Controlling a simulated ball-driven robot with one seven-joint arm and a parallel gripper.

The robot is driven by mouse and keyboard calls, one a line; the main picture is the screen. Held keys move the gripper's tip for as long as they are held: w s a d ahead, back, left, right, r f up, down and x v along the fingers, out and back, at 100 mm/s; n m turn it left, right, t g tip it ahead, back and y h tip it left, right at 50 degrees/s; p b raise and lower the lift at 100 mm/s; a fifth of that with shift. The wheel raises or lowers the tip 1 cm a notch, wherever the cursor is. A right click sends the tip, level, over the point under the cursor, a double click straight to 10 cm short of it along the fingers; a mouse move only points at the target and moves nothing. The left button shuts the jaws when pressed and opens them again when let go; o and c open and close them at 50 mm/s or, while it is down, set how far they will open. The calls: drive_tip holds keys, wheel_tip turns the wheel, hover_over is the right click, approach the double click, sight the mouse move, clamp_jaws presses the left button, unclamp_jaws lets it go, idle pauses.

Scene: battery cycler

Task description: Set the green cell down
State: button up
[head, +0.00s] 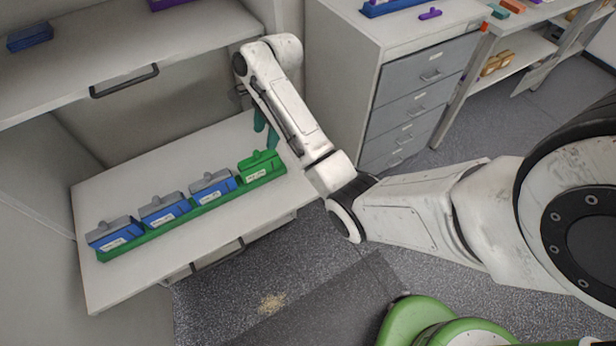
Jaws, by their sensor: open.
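The green cell (261,164) sits upright at the right end of the long green tray (187,213), on the pulled-out lower shelf. It has a pale label on its front and a raised grip on top. My gripper (265,128) has dark teal fingers, partly hidden behind my forearm. It is open and empty, above and behind the green cell in the picture, apart from it as far as I can see. The cell's underside and back are hidden.
Several blue cells with grey tops (163,208) stand in the same tray, left of the green one. The pulled-out shelf (122,178) has bare room behind the row. An upper shelf (128,60) hangs above, and a grey drawer cabinet (408,100) stands to the right.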

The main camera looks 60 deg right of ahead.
drive_tip(key=s+a+f+n+h, duration=0.1)
drive_tip(key=s+a+f+n, duration=0.35)
drive_tip(key=a+n, duration=0.2)
drive_tip(key=s+a+f+n, duration=0.3)
drive_tip(key=s+a+n, duration=0.3)
drive_tip(key=a, duration=0.2)
drive_tip(key=s+a+n+h, duration=0.2)
drive_tip(key=s+a+n, duration=0.1)
drive_tip(key=s+n, duration=0.8)
drive_tip(key=shift+s+r+g, duration=0.3)
drive_tip(key=shift+s+r, duration=0.15)
drive_tip(key=shift+s, duration=0.7)
drive_tip(key=shift+c, duration=0.4)
